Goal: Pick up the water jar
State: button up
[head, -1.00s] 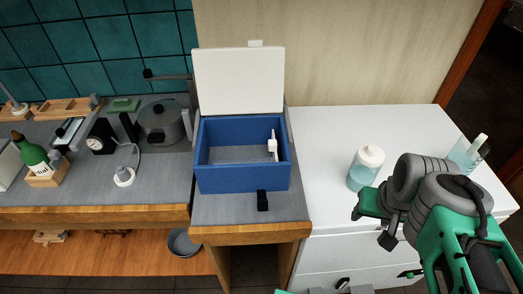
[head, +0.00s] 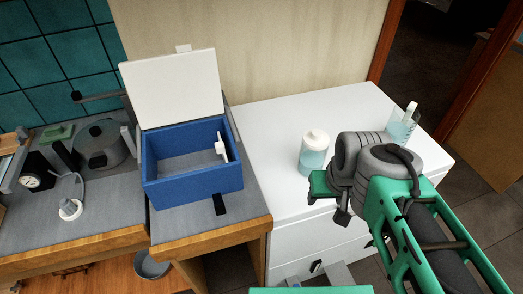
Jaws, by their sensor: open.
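A clear jar of pale blue water with a white lid (head: 313,153) stands upright on the white cabinet top. A second clear container with pale blue liquid and a white upright piece (head: 403,124) stands farther right, near the back right edge. My gripper (head: 332,198) is in front of and just right of the lidded jar, at the cabinet's front edge. It is open and holds nothing that I can see. My arm hides part of the cabinet top, and the fingers are only partly visible.
An open blue cooler box (head: 165,191) with a raised white lid (head: 172,88) stands on the grey counter left of the cabinet (head: 268,125). A steel pot (head: 100,145) stands farther left. A grey bowl (head: 151,264) is below the counter. The cabinet's back middle is clear.

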aim_at(308, 161)
jog(key=z, duration=0.25)
jog(key=k, duration=1.6)
jog(key=u, duration=0.85)
jog(key=i, duration=1)
jog(key=z, duration=0.05)
